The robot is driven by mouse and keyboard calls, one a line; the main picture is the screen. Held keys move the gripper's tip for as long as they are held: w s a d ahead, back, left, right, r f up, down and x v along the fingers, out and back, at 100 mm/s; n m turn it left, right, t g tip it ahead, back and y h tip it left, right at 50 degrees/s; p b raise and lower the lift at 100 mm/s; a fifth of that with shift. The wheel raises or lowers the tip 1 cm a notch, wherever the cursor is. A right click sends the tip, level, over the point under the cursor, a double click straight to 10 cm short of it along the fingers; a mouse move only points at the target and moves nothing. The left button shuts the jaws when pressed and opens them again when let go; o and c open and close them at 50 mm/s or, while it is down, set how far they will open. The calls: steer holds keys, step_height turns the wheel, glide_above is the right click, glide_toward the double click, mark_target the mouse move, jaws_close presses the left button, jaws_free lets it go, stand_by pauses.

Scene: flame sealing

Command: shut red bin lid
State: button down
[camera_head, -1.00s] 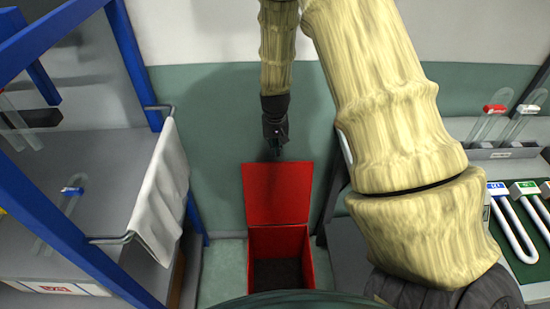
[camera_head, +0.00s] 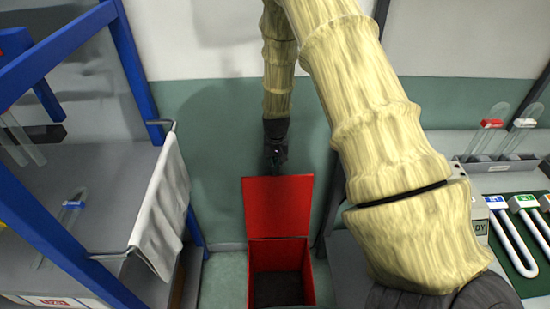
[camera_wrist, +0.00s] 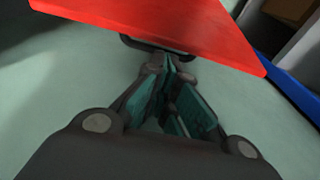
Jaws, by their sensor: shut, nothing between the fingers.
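The red bin (camera_head: 308,272) stands on the floor at the bottom middle of the head view, with a dark inside showing. Its red lid (camera_head: 278,207) is open and stands upright at the back of the bin. My gripper (camera_head: 275,168) points down at the lid's top edge, from behind or just above it. In the wrist view the lid (camera_wrist: 180,25) crosses the top of the picture, past the fingertips of my gripper (camera_wrist: 170,65). The fingers are together with nothing between them. I cannot tell whether they touch the lid.
A blue-framed shelf (camera_head: 140,75) with a white towel (camera_head: 160,210) on a rail stands left of the bin. A bench with a green mat (camera_head: 515,235) and bent tubes is at right. The wall (camera_head: 215,130) is close behind the bin.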

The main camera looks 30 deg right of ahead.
steer(key=shift+w+f, duration=0.15)
steer(key=shift+f, duration=0.85)
